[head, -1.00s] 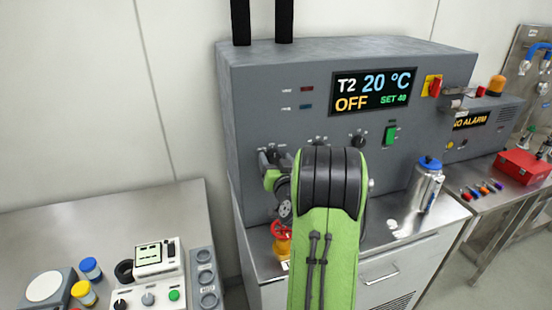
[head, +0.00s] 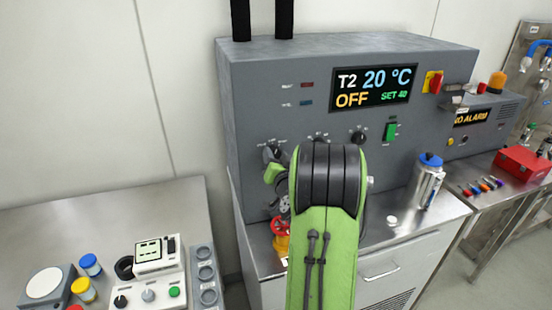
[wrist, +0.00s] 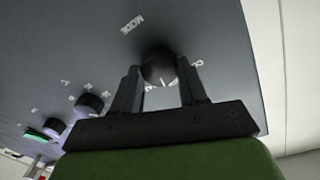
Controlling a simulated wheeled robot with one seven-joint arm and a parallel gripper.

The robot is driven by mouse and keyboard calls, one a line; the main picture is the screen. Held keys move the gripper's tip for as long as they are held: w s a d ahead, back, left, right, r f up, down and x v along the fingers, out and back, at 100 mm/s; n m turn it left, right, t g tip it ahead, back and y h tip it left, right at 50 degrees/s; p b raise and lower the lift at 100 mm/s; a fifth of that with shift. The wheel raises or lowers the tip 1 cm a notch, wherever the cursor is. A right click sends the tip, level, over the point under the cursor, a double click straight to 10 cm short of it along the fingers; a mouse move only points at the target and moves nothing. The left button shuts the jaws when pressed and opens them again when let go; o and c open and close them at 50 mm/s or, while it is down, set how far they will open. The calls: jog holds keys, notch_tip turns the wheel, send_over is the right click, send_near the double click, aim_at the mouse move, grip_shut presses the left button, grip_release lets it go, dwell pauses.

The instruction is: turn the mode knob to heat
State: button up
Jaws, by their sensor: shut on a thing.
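The mode knob (wrist: 158,68) is a round black knob on the grey panel, with the word MODE printed beside it in the wrist view. A short white pointer line shows on it. My gripper (wrist: 159,72) is shut on the knob, one dark finger on each side. In the head view the knob (head: 273,149) is at the left of the knob row, partly hidden by my gripper and green arm. The display (head: 373,88) reads T2 20 °C, OFF, SET 40. The knob's position labels are mostly hidden or too blurred to read.
Two more black knobs (head: 358,137) and a green switch (head: 390,131) sit right of it. A red valve handwheel (head: 280,226) is below. A silver bottle with a blue cap (head: 427,183) stands on the bench at the right.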

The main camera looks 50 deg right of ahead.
jog(key=m, duration=0.4)
jog(key=shift+d+m+b, duration=0.1)
jog(key=shift+m+b, duration=0.3)
jog(key=shift+m, duration=1.1)
jog(key=o, duration=1.1)
jog(key=shift+s, duration=0.1)
jog(key=shift+c, duration=0.2)
jog(key=b+v, duration=0.7)
jog(key=v, duration=0.8)
jog(key=shift+s+r, duration=0.25)
jog(key=shift+s, duration=0.1)
